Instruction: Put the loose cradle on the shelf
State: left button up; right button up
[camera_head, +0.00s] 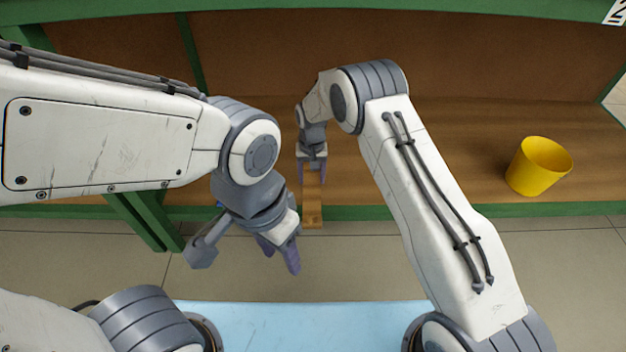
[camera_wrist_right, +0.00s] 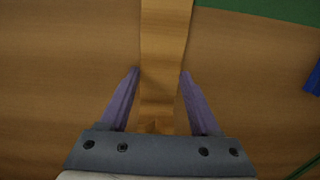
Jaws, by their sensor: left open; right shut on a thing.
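The cradle (camera_head: 313,212) is a narrow light-wood piece in the middle of the head view, its near end reaching over the green front edge of the shelf (camera_head: 440,165). My right gripper (camera_head: 312,182) is shut on its far part. In the right wrist view the cradle (camera_wrist_right: 165,40) runs between the two purple fingers of the gripper (camera_wrist_right: 160,75), above brown wood. I cannot tell whether it touches the shelf. My left gripper (camera_head: 280,262) is open and empty, nearer and lower left of the cradle, in front of the shelf edge.
A yellow cup (camera_head: 538,166) stands on the shelf at the right. A green post (camera_head: 145,220) is at the left, behind my left arm. A blue thing (camera_wrist_right: 313,78) shows at the right edge of the right wrist view. The shelf between my right arm and the cup is clear.

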jog(key=o, duration=1.4)
notch_tip(320, 180, up, 8)
jog(key=p, duration=0.4)
jog(key=shift+d+f+p, duration=0.1)
jog(key=shift+p, duration=0.3)
